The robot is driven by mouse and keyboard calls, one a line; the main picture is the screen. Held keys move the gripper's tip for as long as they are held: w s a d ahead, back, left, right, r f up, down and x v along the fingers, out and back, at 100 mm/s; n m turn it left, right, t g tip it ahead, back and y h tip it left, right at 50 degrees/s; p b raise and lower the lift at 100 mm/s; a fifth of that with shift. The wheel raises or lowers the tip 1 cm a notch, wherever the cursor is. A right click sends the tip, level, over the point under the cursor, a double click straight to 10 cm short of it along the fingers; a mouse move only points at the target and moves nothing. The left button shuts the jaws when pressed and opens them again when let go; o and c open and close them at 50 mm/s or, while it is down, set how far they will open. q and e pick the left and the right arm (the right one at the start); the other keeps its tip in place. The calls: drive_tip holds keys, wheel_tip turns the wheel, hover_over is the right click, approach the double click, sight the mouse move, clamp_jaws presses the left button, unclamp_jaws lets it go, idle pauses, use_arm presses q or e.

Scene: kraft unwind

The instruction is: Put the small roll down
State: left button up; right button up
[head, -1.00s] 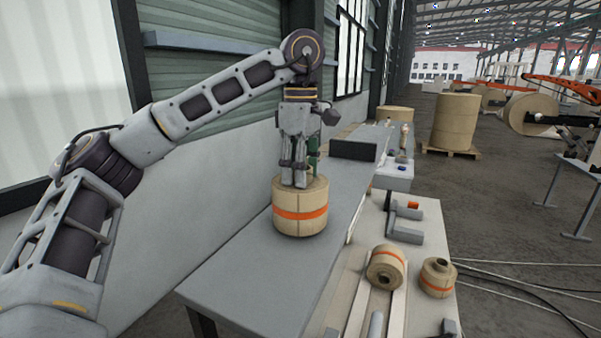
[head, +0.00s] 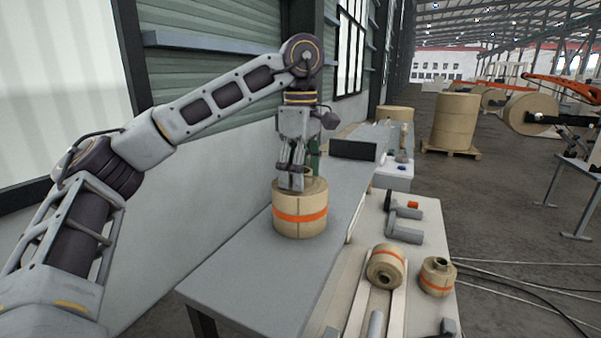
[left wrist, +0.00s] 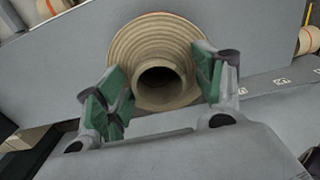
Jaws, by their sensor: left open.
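A tan paper roll with an orange band (head: 300,222) stands upright on the grey table (head: 245,285). My left gripper (head: 291,187) points straight down at its top and is open. In the left wrist view the roll's ringed top (left wrist: 150,40) and its raised hollow core (left wrist: 160,84) lie between the two spread green-padded fingers of the left gripper (left wrist: 163,86). I cannot tell whether either finger touches the core. Two smaller tan rolls with orange bands (head: 386,268) (head: 438,277) rest on the lower bench at right. My right gripper is out of view.
The lower bench (head: 425,215) also carries grey bracket-like parts (head: 404,227). A dark box (head: 353,150) stands farther back on the grey table. The wall runs close along the table's left side. The table's near end is clear.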

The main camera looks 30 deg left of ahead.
use_arm(q)
drive_tip(key=shift+r, duration=0.2)
wheel_tip(320, 180, up, 12)
idle(1.9)
